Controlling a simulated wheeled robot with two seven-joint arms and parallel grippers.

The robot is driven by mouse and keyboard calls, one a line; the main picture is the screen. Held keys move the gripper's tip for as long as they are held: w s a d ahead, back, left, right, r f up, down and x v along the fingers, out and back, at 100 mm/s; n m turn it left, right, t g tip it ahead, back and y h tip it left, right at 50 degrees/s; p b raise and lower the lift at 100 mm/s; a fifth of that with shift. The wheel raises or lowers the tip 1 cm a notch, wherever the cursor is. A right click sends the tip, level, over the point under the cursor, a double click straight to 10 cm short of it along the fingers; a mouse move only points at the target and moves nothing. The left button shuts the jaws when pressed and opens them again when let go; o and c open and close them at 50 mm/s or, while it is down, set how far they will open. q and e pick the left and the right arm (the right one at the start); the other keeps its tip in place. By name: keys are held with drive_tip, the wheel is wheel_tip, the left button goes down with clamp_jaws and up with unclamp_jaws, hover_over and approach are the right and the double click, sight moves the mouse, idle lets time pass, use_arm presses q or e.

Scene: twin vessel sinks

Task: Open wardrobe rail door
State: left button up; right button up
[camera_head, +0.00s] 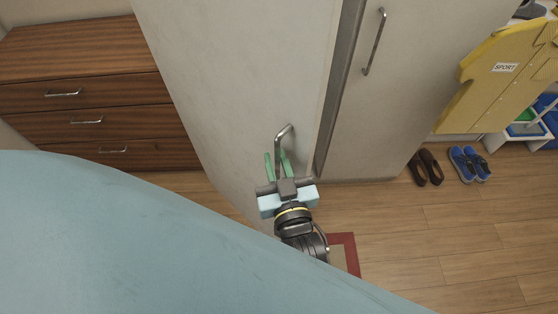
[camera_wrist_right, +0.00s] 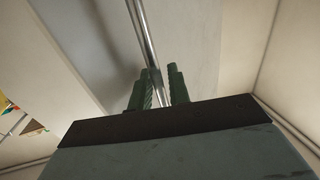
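The wardrobe (camera_head: 235,70) is pale, with two tall doors side by side. A dark grey strip (camera_head: 340,90) runs between the left door and the right door (camera_head: 420,85). The left door's metal bar handle (camera_head: 285,131) is low on that door, near the strip. My right gripper (camera_head: 278,165) is at this handle, its green fingers on either side of the bar. In the right wrist view the bar (camera_wrist_right: 145,40) passes between the fingers (camera_wrist_right: 158,90), which appear shut on it; the exact contact is hard to see. My left gripper is not in view.
The right door has its own bar handle (camera_head: 375,42). A brown drawer chest (camera_head: 85,65) stands at left. Brown shoes (camera_head: 425,167) and blue shoes (camera_head: 469,164) lie on the floor at right, near a yellow jacket-shaped panel (camera_head: 500,85). A red-edged mat (camera_head: 345,252) lies below the gripper.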

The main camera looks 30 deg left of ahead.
drive_tip(key=shift+o, duration=0.5)
drive_tip(key=shift+w, duration=0.1)
drive_tip(key=shift+d, duration=0.1)
drive_tip(key=v, duration=1.3)
drive_tip(key=shift+s+b, duration=0.2)
drive_tip(key=shift+b, duration=0.2)
